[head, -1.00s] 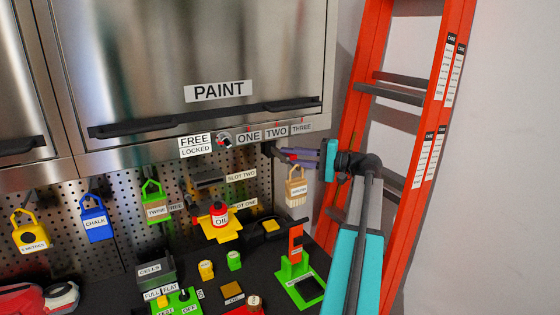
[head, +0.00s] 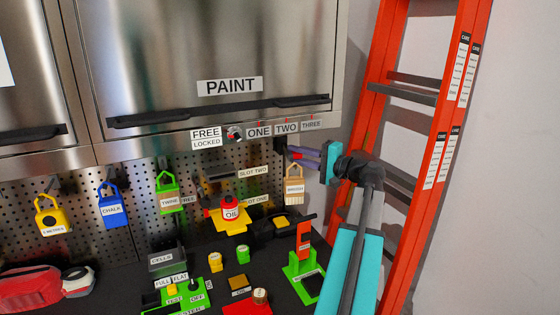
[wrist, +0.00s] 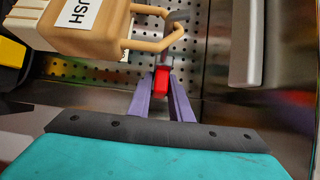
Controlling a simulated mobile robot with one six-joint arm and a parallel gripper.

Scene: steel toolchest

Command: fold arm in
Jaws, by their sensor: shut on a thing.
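My gripper (head: 300,153) is at the far end of my extended arm, just below the cabinet's right end. In the wrist view its purple fingers (wrist: 162,88) are shut on a small red piece (wrist: 161,80). A tan padlock-shaped tag (head: 294,190) hangs close by the fingertips. In the wrist view the tan tag (wrist: 85,22) shows at upper left with part of "BRUSH" on its label. Its loop ends near a grey part beyond the red piece. I cannot tell whether the loop hangs on that part. My arm hides part of the ladder.
An orange ladder (head: 377,100) leans at right. The steel cabinet (head: 205,45), labelled PAINT, is above. A blue padlock (head: 112,208) hangs on the pegboard.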

